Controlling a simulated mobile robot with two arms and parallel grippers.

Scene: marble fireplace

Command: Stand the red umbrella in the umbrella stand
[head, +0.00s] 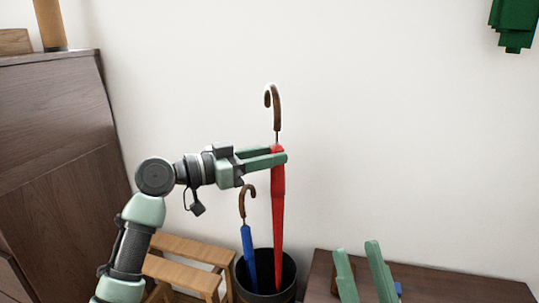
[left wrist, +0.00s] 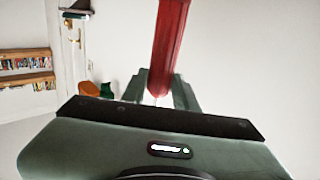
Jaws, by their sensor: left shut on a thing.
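The red umbrella (head: 278,210) is upright with its curved brown handle at the top, in front of the white wall. My left gripper (head: 280,156) is shut on its upper part, just below the shaft. In the left wrist view the red umbrella (left wrist: 168,45) runs between the fingers (left wrist: 160,92). The black umbrella stand (head: 290,276) is below it. The umbrella's lower end overlaps the stand's opening; I cannot tell whether its tip touches the bottom. My right gripper (head: 357,248) is at the lower right with its fingers apart and nothing seen between them.
A blue umbrella (head: 249,255) with a brown handle leans in the same stand, left of the red one. A wooden step stool (head: 190,250) is left of the stand. A dark wooden surface (head: 440,285) lies to the right, and a dark cabinet (head: 55,150) is at the left.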

